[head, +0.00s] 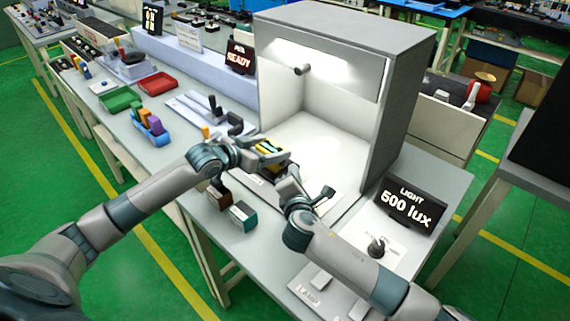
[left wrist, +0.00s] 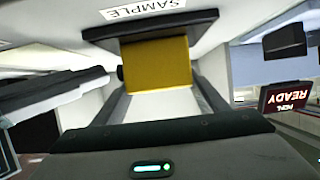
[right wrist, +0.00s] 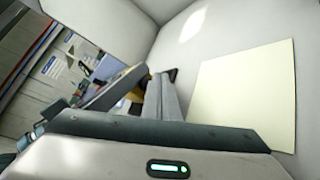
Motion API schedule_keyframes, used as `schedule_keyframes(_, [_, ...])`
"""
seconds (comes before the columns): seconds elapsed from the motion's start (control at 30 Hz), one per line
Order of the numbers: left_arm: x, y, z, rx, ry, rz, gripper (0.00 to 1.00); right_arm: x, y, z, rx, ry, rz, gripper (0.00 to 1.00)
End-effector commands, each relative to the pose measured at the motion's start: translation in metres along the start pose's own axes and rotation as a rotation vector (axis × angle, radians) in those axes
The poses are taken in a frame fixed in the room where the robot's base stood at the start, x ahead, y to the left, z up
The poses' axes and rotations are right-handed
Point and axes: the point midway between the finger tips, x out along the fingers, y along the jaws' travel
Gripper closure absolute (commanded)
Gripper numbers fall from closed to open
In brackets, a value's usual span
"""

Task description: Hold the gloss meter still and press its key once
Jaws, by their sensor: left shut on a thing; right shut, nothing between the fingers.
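The gloss meter (head: 267,147), yellow with dark parts, is at the front of the white light booth. My left gripper (head: 258,156) is shut on it. In the left wrist view its yellow body (left wrist: 157,66) sits between the fingers, under a dark part and near a SAMPLE label. My right gripper (head: 283,168) is shut and empty, close to the meter's near right side. In the right wrist view its closed fingers (right wrist: 165,96) point toward yellow and dark parts just beyond. I cannot tell whether they touch the meter. The key cannot be made out.
The grey light booth (head: 392,85) stands behind the grippers. A READY sign (head: 240,57) stands to its left and a 500 lux sign (head: 411,206) to its right. Red (head: 158,83) and green (head: 120,99) trays are farther left.

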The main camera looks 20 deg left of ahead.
Motion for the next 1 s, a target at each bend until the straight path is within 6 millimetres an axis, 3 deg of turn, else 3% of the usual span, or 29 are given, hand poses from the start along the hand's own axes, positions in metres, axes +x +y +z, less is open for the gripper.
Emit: schedule_keyframes(1.0, [0.0,-0.0001,-0.0001,0.0,0.0,0.0,0.62,0.0059,0.0045,-0.0041,0.0,0.0,0.0,1.0])
